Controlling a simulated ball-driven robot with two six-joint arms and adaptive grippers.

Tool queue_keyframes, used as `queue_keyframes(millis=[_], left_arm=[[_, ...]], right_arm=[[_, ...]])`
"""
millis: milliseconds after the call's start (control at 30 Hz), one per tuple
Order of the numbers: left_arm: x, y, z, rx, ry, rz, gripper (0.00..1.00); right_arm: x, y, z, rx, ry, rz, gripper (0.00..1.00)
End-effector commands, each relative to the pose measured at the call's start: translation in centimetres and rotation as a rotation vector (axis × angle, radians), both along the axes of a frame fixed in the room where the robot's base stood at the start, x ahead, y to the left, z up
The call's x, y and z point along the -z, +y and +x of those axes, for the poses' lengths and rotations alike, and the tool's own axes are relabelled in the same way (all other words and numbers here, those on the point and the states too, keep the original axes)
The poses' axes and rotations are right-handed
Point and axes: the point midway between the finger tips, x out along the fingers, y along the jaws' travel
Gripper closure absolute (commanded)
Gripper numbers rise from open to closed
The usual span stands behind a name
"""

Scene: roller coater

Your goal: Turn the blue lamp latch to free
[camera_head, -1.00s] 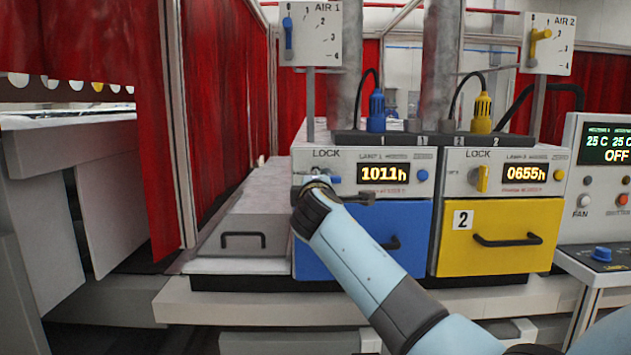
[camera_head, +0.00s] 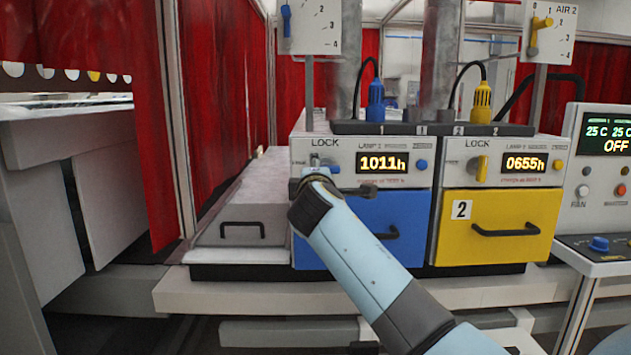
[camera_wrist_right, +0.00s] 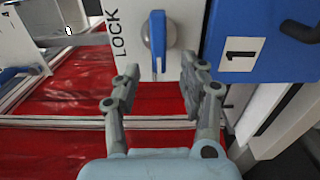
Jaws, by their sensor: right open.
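The blue lamp latch (camera_wrist_right: 158,44) shows in the right wrist view as a long blue lever on a round silvery knob, beside the word LOCK. The lever lies across the white panel, in line with my reach, with its near end toward my jaws. My right gripper (camera_wrist_right: 160,80) is open, its two grey fingers apart on either side of the lever's near end. I cannot tell whether either finger touches it. In the head view the right gripper (camera_head: 318,180) is in front of the latch, and its wrist hides most of it. My left gripper is not in view.
The blue lamp drawer (camera_head: 412,245) is below the latch, partly behind my right arm. To its right are the yellow drawer (camera_head: 505,255) and upright yellow latch (camera_head: 482,168). A grey cover with a handle (camera_head: 242,230) stands left. A control box (camera_head: 605,150) is far right.

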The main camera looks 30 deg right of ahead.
Motion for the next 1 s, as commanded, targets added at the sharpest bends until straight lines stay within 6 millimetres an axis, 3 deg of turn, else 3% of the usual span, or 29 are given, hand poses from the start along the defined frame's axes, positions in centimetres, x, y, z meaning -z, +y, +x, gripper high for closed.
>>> queue_keyframes(millis=[200,400,600,1000], left_arm=[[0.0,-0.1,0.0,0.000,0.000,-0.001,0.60],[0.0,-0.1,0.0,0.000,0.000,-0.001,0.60],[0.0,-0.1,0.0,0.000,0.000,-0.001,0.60],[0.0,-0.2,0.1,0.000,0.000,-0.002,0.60]], right_arm=[[0.1,2.7,-4.4,-0.001,0.001,0.003,0.58],[0.0,4.4,-7.2,0.000,-0.001,0.002,0.58],[-0.1,4.9,-8.1,0.001,-0.001,-0.002,0.58],[-0.1,4.9,-8.1,0.001,-0.001,-0.002,0.58]])
